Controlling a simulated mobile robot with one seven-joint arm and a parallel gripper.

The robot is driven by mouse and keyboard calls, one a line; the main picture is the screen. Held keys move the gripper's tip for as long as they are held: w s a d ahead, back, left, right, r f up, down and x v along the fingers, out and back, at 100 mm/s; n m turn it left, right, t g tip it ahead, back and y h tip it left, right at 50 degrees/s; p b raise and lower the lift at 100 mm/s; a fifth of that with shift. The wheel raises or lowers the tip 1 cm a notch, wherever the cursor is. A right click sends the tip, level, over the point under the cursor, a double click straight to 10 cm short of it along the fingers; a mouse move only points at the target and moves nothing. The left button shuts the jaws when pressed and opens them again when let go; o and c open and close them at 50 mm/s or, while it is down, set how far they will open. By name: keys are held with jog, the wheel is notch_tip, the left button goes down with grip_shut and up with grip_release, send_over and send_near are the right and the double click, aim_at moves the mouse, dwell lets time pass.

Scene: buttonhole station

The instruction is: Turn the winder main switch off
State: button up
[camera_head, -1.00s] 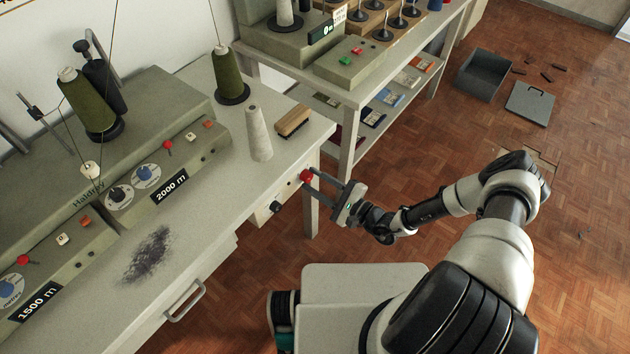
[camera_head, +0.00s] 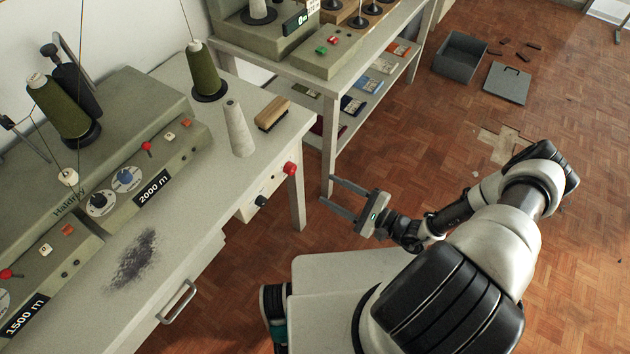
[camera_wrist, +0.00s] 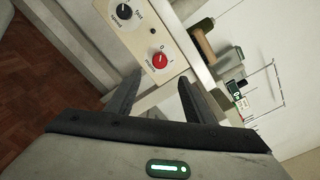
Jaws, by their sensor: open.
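The red rotary switch (camera_head: 290,168) sticks out from a pale panel at the near right end of the winder bench. The wrist view shows this red knob (camera_wrist: 159,61) face on, with the marks 0 and 1 beside it. I cannot tell for sure which mark it points to. My gripper (camera_head: 328,190) is open and empty, to the right of the knob and apart from it. In the wrist view the fingertips (camera_wrist: 160,80) lie just below the knob, with nothing between them.
A black knob (camera_head: 261,201) sits beside the red one; in the wrist view this black knob (camera_wrist: 124,11) has a scale. The winder bench (camera_head: 205,215) carries thread cones and a brush (camera_head: 272,114). A second table (camera_head: 345,75) stands behind.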

jog(key=v, duration=0.5)
jog(key=shift+s+d, duration=0.1)
jog(key=shift+d, duration=0.05)
notch_tip(320, 180, up, 31)
jog(key=s+n+g+h+p, duration=0.2)
jog(key=n+g+h+p, duration=0.35)
jog(key=n+g, duration=0.7)
jog(key=s+r+n+t+h+p, duration=0.2)
jog(key=s+r+t+h, duration=0.1)
jog(key=r, duration=0.9)
jog(key=s+r+n+t+h+p, duration=0.2)
jog(key=s+r+t+h, duration=0.2)
jog(key=r, duration=0.9)
jog(key=s+h, duration=0.1)
jog(key=s, duration=0.1)
jog(key=shift+s, duration=0.35)
jog(key=shift+r+h, duration=0.1)
jog(key=shift+h, duration=0.15)
